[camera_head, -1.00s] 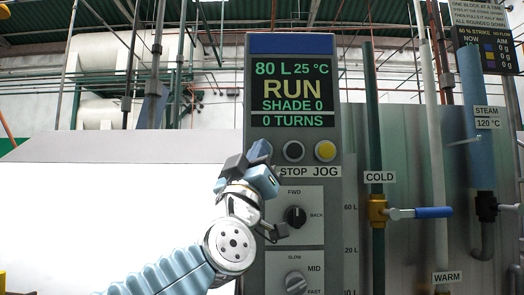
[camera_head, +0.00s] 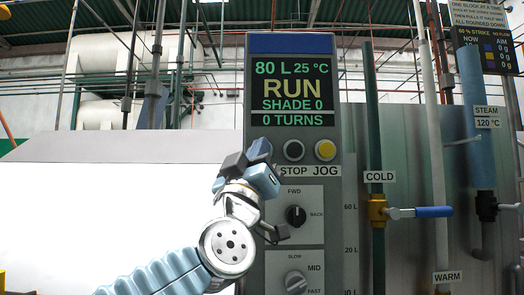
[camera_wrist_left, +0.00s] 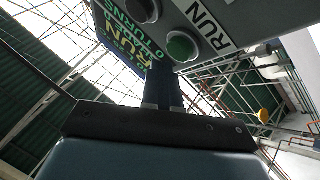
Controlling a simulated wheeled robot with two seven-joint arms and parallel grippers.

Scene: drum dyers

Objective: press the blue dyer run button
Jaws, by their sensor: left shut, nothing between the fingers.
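The blue dyer's control panel (camera_head: 286,172) stands upright in the middle of the head view, with a blue strip on top. Its display (camera_head: 291,91) reads RUN, 80 L, 25 °C, SHADE 0, 0 TURNS. The green run button (camera_wrist_left: 182,46) shows in the left wrist view beside its RUN label (camera_wrist_left: 207,25); in the head view my gripper hides it. My left gripper (camera_head: 258,158) is shut and empty in front of the panel, left of the STOP button. In the left wrist view its fingertips (camera_wrist_left: 163,85) are close to the button; I cannot tell whether they touch.
A dark stop button (camera_head: 293,150) and a yellow jog button (camera_head: 325,150) sit right of the gripper. Two knobs, the upper one (camera_head: 296,216) marked FWD and BACK, are below. A cold pipe with a blue-handled valve (camera_head: 432,212) stands to the right.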

